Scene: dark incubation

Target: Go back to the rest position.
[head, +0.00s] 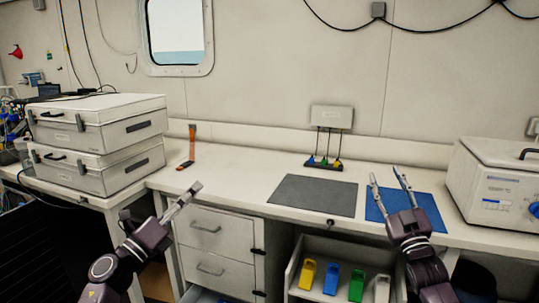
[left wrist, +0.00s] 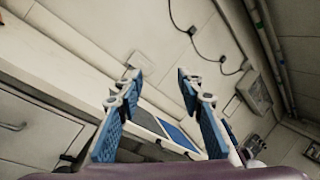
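My left gripper (head: 186,199) is raised in front of the drawer cabinet, near the bench's front edge. In the left wrist view its two blue-padded fingers (left wrist: 158,82) stand apart with nothing between them. My right gripper (head: 387,180) points up and away over the blue mat (head: 430,213). Its two fingers are spread, and no object shows between them. Both grippers appear empty.
A grey mat (head: 315,196) lies left of the blue one. Stacked white cases (head: 98,118) stand at left, a white lidded machine (head: 497,185) at right. Below the bench, an open drawer (head: 292,268) holds several coloured items. The bench between cases and grey mat is mostly clear.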

